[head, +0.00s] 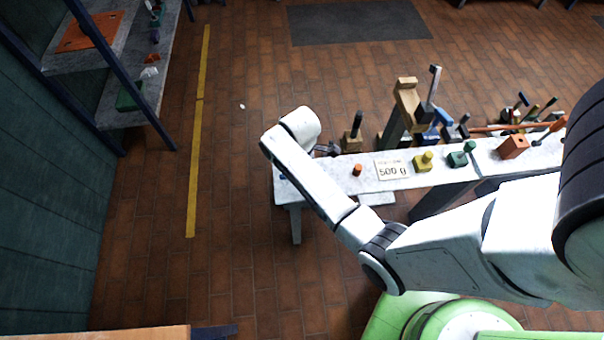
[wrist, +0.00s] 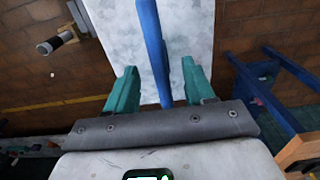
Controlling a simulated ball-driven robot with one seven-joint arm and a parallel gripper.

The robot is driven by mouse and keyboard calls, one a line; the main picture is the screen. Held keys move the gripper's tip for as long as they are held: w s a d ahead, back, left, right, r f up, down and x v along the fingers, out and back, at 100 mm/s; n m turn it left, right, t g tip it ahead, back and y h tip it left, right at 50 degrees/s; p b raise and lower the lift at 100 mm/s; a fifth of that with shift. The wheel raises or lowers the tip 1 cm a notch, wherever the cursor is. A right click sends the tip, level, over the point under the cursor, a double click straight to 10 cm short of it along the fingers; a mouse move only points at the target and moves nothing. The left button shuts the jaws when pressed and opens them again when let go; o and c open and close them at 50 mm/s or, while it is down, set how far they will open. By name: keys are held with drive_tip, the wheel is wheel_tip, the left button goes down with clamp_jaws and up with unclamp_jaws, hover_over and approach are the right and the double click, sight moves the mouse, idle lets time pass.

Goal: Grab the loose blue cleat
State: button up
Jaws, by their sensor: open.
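A long, narrow blue piece (wrist: 152,40), which looks like the blue cleat, runs down the middle of the wrist view, over the pale tabletop. My gripper (wrist: 160,72) has its two teal fingers spread, one on each side of the blue piece, with gaps showing. I cannot tell how far above the tabletop the fingers are. In the head view my gripper is mostly hidden behind my white arm at the table's left end. Only a small blue spot (head: 284,178) shows there, and I cannot tell if it is the same piece.
The narrow pale table (head: 340,165) carries an orange piece (head: 357,170), a "500 g" card (head: 393,170), a yellow block (head: 423,162) and a green block (head: 460,157). Several upright tools stand behind it.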

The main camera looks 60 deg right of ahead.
drive_tip(key=shift+s+f, duration=0.1)
drive_tip(key=shift+f, duration=1.05)
clamp_jaws()
